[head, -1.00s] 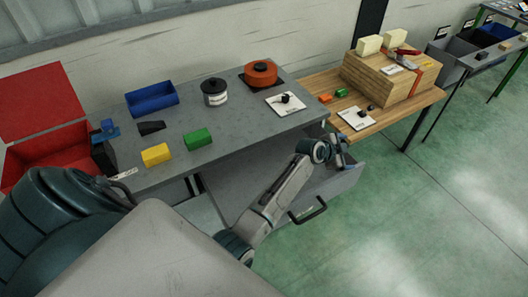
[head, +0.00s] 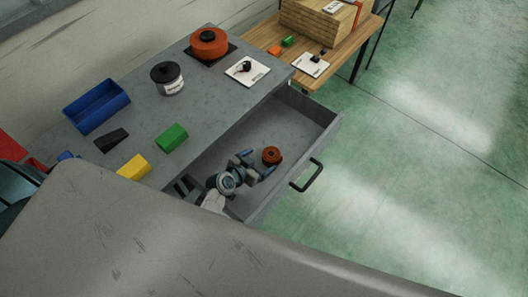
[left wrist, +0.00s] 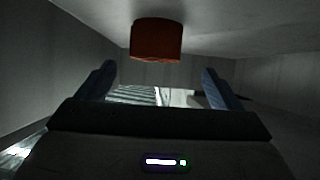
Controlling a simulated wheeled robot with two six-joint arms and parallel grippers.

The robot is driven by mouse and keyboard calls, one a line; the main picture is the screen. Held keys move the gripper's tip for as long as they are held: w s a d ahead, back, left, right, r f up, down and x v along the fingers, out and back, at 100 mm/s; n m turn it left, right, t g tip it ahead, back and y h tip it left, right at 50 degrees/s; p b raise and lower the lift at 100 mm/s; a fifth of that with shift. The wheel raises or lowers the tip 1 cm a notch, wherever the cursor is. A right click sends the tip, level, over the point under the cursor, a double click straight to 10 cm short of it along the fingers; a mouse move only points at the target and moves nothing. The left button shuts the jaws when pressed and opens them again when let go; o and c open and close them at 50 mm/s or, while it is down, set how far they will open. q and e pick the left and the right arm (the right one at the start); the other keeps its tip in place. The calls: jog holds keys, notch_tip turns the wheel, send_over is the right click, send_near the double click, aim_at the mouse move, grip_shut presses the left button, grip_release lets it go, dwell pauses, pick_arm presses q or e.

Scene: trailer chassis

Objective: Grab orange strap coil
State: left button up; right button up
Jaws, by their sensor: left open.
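A small orange strap coil (head: 272,155) with a dark centre lies in the open grey drawer (head: 308,108). My left gripper (head: 257,164) is in the drawer, open, with its fingers pointing at the coil. In the left wrist view the coil (left wrist: 157,40) is ahead of the open fingers (left wrist: 158,72), roughly centred between them, and nothing is held. A larger orange coil (head: 209,43) with a black top lies on a dark square on the grey bench top. My right gripper is not in view.
The bench (head: 215,100) above the drawer carries a labelled can (head: 168,80), a blue bin (head: 96,107), and green (head: 172,138) and yellow (head: 134,168) blocks. The drawer walls and the bench's front edge bound the gripper. The drawer handle (head: 308,176) faces free green floor.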

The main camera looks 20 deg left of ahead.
aim_at(270, 156)
pick_arm(q)
jog(key=x, duration=0.7)
jog(key=shift+d+p, duration=0.3)
jog(key=shift+p, duration=0.05)
jog(key=shift+c, duration=0.2)
jog(key=c, duration=1.2)
jog(key=shift+o, duration=0.2)
